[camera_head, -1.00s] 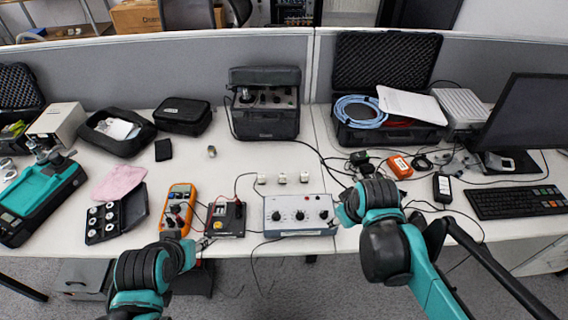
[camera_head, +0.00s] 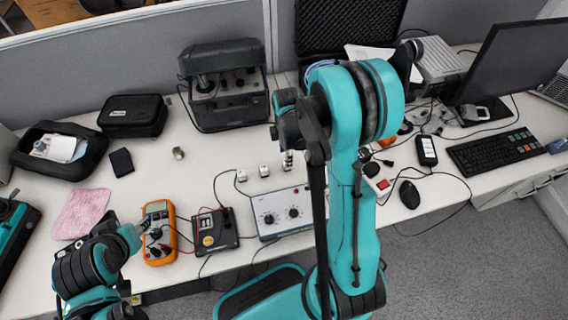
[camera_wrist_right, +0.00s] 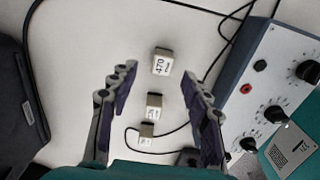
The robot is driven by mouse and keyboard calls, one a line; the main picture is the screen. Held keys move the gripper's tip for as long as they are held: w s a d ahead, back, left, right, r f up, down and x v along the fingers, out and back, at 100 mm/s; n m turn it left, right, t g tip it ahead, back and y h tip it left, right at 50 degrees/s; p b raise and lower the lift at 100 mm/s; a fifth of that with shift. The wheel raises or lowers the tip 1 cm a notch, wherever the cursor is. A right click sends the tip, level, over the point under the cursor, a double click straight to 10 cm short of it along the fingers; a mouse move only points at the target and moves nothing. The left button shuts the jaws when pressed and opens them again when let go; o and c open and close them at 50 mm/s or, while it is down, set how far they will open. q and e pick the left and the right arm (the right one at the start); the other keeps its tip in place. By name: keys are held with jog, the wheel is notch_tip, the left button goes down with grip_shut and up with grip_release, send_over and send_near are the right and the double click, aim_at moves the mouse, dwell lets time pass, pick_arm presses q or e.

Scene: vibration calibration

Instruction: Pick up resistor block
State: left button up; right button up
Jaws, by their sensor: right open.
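Three small white-topped blocks stand in a row on the table: a left block (camera_head: 241,176), a middle block (camera_head: 263,171) and a right block (camera_head: 287,163). In the right wrist view, the block marked 470 (camera_wrist_right: 161,62) lies between my open right fingertips (camera_wrist_right: 159,73). The other two blocks (camera_wrist_right: 153,106) (camera_wrist_right: 147,136) appear lower between the fingers. No block is gripped. In the head view my right arm hides most of its gripper. My left gripper (camera_head: 143,230) is beside the orange multimeter (camera_head: 159,233); its fingers are too small to judge.
A grey box with knobs (camera_head: 283,212) stands just in front of the blocks, and close right of my right fingers in the wrist view. A black instrument case (camera_head: 225,85) stands behind. Thin cables (camera_head: 222,177) run near the blocks. A small metal part (camera_head: 178,153) lies left.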

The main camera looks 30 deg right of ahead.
notch_tip(320, 180, down, 5)
jog(key=b, duration=0.2)
jog(key=shift+s+d+f+b, duration=0.1)
jog(key=shift+s+d+b, duration=0.05)
jog(key=shift+b, duration=0.15)
grip_shut()
jog(key=shift+r, duration=0.2)
